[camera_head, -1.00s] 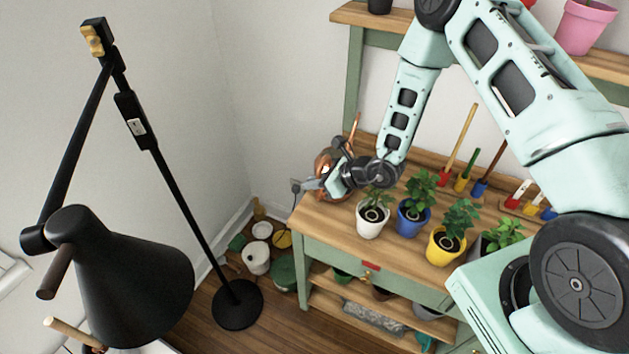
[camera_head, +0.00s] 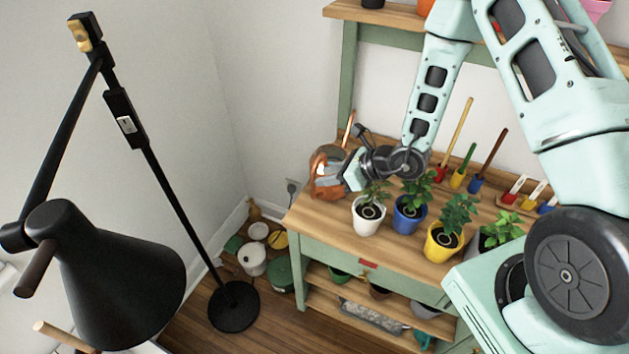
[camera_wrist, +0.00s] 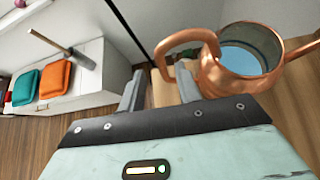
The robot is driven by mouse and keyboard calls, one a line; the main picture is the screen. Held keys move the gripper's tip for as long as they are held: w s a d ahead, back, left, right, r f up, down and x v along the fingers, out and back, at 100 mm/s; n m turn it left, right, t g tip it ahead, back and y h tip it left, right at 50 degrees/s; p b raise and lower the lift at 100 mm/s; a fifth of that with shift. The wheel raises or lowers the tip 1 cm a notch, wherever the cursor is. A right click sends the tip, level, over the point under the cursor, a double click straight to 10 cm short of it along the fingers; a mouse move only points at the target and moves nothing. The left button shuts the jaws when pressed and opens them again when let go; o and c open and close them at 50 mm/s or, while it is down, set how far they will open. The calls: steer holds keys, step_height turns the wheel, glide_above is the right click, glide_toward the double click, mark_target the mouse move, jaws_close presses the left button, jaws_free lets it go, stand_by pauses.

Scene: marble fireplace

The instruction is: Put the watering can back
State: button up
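The copper watering can (camera_head: 328,180) stands upright at the left end of the potting bench (camera_head: 308,222). In the wrist view, the watering can (camera_wrist: 236,78) is at the upper right, with bluish water or lining visible inside and its curved handle towards my gripper. My gripper (camera_head: 350,168) is just right of the can in the head view. In the wrist view, my gripper (camera_wrist: 160,80) has its two fingers apart, with the lower handle end just beyond the gap. Whether a finger touches the handle is unclear.
White (camera_head: 368,226), blue (camera_head: 409,222) and yellow (camera_head: 437,248) plant pots stand close by on the bench. Hand tools (camera_head: 458,180) line its back. A black floor lamp (camera_head: 120,270) stands left. Pots crowd the floor beside the bench.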

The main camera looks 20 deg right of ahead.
steer(key=v, duration=0.5)
steer(key=s+a+r+n+g+y, duration=0.3)
steer(key=s+a+r+n+g, duration=0.5)
steer(key=s+a+r+n, duration=0.5)
steer(key=s+r+n+h, duration=0.2)
steer(key=s+n+h, duration=0.3)
steer(key=n, duration=0.6)
steer(key=s+d+r+n+h, duration=0.1)
steer(key=s+n+h, duration=0.4)
steer(key=n, duration=0.6)
steer(key=shift+s+d+r+t+h+b, duration=0.2)
steer(key=shift+s+r+t+h+b, duration=0.15)
steer(key=shift+s+r, duration=0.5)
steer(key=shift+f, duration=0.1)
